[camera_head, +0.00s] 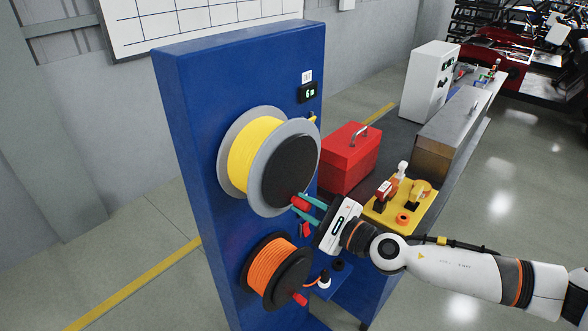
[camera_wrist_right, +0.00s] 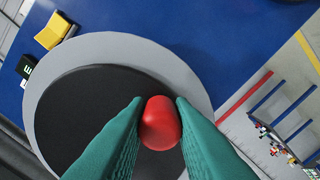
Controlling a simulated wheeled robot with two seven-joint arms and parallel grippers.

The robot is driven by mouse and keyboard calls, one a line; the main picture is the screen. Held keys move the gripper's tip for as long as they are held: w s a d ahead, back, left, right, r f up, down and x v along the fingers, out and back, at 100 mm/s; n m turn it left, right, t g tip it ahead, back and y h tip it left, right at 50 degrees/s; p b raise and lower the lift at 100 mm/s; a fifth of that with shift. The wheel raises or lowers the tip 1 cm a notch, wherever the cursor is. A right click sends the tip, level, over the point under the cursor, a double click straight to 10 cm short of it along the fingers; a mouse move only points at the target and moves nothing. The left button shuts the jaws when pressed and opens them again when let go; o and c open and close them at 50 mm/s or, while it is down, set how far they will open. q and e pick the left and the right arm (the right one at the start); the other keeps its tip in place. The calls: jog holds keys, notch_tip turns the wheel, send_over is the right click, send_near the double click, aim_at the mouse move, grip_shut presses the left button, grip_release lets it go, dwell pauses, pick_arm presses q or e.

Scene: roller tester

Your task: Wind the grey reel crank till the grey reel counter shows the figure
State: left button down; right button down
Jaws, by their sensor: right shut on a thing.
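The grey reel (camera_head: 228,130) is mounted on the upper part of an upright blue panel. It has grey flanges, yellow line (camera_head: 254,158) wound on it and a black front disc (camera_head: 288,165). The red knob of its crank (camera_head: 299,203) is at the lower right of the disc. My right gripper (camera_head: 304,206) has its green fingers shut on this knob. In the right wrist view the red knob (camera_wrist_right: 160,125) sits between both fingertips. The counter (camera_head: 308,92), above the reel, seems to read 6 m. My left gripper is not in view.
An orange-line reel (camera_head: 272,272) with its own red knob (camera_head: 299,299) is below. A red toolbox (camera_head: 348,160) and a yellow tray (camera_head: 385,212) with small parts stand on the bench to the right, beyond my right gripper. Open floor lies further right.

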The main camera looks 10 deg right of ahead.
aim_at(308, 180)
jog(key=shift+d+r, duration=0.1)
jog(key=n, duration=0.1)
jog(key=w+d+n, duration=0.1)
jog(key=n, duration=0.1)
jog(key=d+n, duration=0.1)
jog(key=shift+w+r+n, duration=0.2)
jog(key=shift+w+n, duration=0.2)
jog(key=n, duration=0.1)
jog(key=w+d+r+n+p, duration=0.1)
jog(key=shift+d+n, duration=0.1)
jog(key=shift+n, duration=0.2)
jog(key=shift+w+d+r+n, duration=0.1)
jog(key=shift+d+r+n, duration=0.1)
jog(key=shift+n, duration=0.35)
jog(key=shift+w+d+r+n, duration=0.1)
jog(key=shift+d+n, duration=0.05)
jog(key=shift+n, duration=0.4)
jog(key=shift+f, duration=0.1)
